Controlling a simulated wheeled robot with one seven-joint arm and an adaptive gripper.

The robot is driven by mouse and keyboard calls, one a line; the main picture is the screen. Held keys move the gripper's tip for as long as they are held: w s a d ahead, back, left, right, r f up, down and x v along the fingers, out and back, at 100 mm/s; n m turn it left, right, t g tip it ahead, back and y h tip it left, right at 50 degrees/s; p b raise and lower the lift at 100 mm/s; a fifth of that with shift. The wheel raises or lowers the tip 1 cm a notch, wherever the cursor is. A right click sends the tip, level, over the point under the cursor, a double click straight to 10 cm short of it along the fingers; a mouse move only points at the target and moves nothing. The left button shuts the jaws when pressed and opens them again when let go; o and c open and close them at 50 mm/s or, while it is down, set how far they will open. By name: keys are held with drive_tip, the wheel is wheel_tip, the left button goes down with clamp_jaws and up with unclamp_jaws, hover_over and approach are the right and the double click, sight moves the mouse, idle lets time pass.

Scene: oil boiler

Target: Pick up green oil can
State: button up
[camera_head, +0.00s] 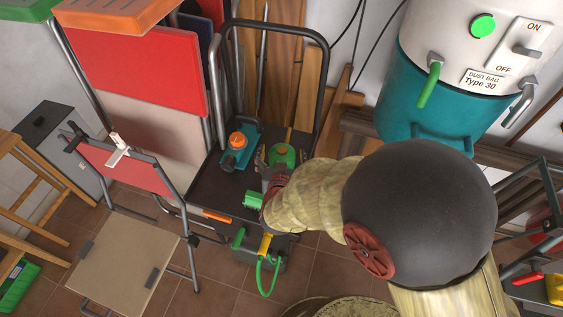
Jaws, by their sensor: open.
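The green oil can (283,154) stands on the black platform of a trolley (206,188), near the trolley's upright handle frame. A thin yellow spout or rod rises behind it. My arm reaches in from the right, and my gripper (279,164) is at the can with its open fingers seemingly on either side of it. The can's lower part is hidden by the gripper. I cannot tell whether the fingers touch the can.
A teal tool with an orange cap (237,141) stands just left of the can. A green brush-like item (253,200) and an orange-handled tool (217,216) lie nearer. A folding chair (125,165) is at left, and a teal-and-white dust collector (432,107) at upper right.

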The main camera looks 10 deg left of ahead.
drive_tip(key=c, duration=0.4)
drive_tip(key=c, duration=1.1)
drive_tip(key=shift+r, duration=0.1)
